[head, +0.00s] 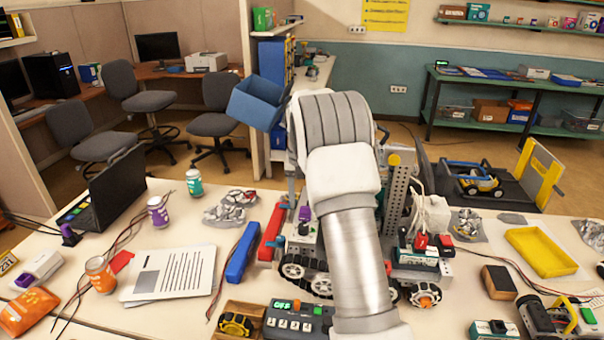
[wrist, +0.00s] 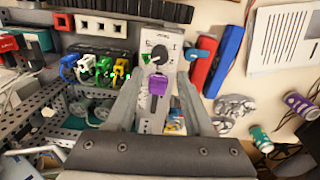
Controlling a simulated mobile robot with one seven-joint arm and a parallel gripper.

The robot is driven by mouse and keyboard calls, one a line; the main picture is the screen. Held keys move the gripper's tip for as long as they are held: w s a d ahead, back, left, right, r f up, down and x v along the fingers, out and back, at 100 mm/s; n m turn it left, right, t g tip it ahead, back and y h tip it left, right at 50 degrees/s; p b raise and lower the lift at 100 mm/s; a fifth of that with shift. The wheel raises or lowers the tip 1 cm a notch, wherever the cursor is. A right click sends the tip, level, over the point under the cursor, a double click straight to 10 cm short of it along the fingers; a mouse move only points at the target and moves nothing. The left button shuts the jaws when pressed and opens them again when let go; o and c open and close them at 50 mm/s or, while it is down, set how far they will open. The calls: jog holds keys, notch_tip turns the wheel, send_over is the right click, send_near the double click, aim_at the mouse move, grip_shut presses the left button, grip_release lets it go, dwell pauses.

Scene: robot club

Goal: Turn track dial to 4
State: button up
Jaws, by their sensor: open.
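A pale narrow panel in the wrist view carries a round dial (wrist: 158,56) with a dark pointer and small printed marks around it. The marks are too small to read surely. A purple block-like control (wrist: 158,86) sits on the same panel, nearer to me. My gripper (wrist: 161,80) is open, its two grey fingers on either side of the panel, with nothing held. The purple control lies between the fingers and the dial just past it. In the head view the panel's purple part (head: 305,213) shows left of my arm, which hides my gripper.
Coloured plugs and wires (wrist: 95,68) crowd the left of the panel in the wrist view. Red and blue bars (head: 242,252) lie beside the tracked machine. Papers (head: 170,274), cans and a laptop (head: 110,190) occupy the table's left; a yellow tray (head: 541,252) is at right.

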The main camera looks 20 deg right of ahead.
notch_tip(320, 180, up, 9)
jog(key=shift+r, duration=0.2)
jog(key=shift+a, duration=0.1)
dwell(0.4)
